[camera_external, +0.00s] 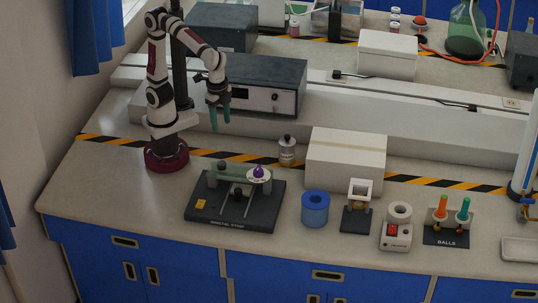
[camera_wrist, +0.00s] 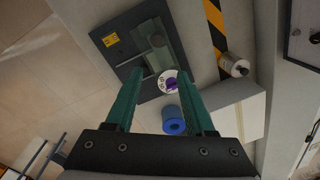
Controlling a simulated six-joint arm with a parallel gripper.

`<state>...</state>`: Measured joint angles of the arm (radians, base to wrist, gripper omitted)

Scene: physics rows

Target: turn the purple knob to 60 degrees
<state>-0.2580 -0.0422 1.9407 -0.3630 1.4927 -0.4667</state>
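The purple knob (camera_external: 258,171) sits on a round white dial (camera_external: 265,178) at the right end of a dark stand (camera_external: 230,214) labelled in white. In the wrist view the purple knob (camera_wrist: 172,84) lies on its white dial (camera_wrist: 163,76), seen between my fingers. My gripper (camera_external: 219,118) hangs above and behind the stand, well apart from the knob. In the wrist view its two green fingers (camera_wrist: 168,95) are spread wide with nothing between them. The knob's exact angle is too small to read.
A blue ring-shaped cylinder (camera_external: 315,209) stands right of the stand. A white box (camera_external: 345,160) and a small bottle (camera_external: 287,150) are behind it. A grey instrument (camera_external: 262,87) is behind my gripper. Free counter lies left of the stand.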

